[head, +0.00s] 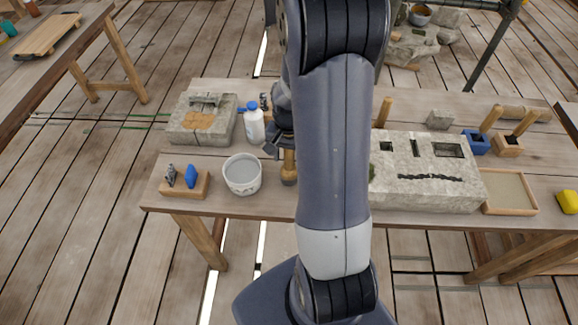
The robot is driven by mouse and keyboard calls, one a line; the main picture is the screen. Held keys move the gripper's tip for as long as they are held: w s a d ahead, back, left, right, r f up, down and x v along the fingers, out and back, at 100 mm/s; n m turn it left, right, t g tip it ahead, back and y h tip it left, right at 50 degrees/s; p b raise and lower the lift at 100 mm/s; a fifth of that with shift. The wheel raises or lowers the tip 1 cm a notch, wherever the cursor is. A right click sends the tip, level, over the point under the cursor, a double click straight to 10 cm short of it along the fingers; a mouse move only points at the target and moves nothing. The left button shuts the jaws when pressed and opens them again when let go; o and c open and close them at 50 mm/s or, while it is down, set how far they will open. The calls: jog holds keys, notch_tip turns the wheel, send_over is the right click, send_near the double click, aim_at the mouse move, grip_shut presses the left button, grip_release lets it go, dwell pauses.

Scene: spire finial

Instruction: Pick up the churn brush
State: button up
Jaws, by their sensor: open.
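A small upright tan piece with a rounder, wider foot, which looks like the churn brush (289,168), stands on the workbench just right of the white bucket. Its upper part is hidden by my gripper, and my arm passes close on its right. My gripper (274,147) is dark and shows only in part at the left edge of my arm. It is open and sits at the top of this piece. I cannot tell whether the fingers are around it or beside it.
A white bucket (242,175), a small wooden holder (184,187) and a stone block (201,122) are left. A large slotted stone block (425,185) and a shallow wooden tray (509,193) are right.

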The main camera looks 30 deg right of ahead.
jog(key=shift+c, duration=0.3)
grip_shut()
